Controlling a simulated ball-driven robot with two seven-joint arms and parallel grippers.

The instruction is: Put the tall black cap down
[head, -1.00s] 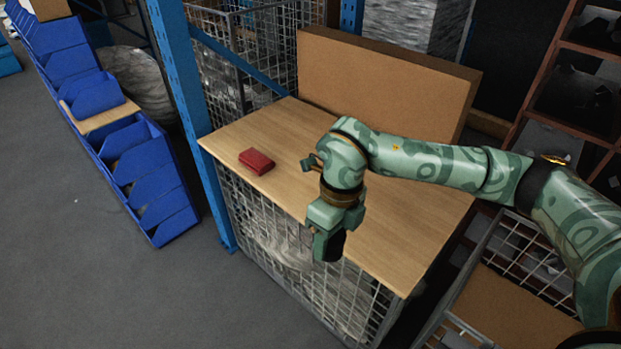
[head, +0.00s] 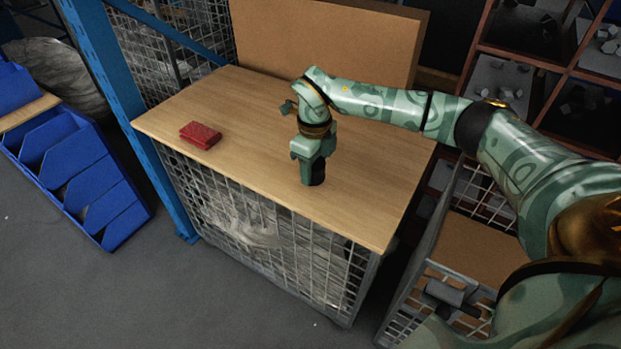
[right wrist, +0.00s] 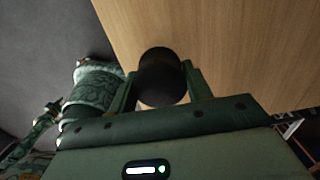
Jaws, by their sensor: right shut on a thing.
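The tall black cap (right wrist: 161,76) is between the two fingers of my right gripper in the right wrist view. My right gripper (head: 314,168) is shut on it and points down over the wooden table top (head: 370,205). My left gripper is not in the head view.
A red box (head: 200,134) lies on the table top to the left. A brown board (head: 320,45) stands along the back edge. A blue post (head: 120,100) rises at the left corner. A wire cart (head: 470,235) stands at the right. The wood around the cap is clear.

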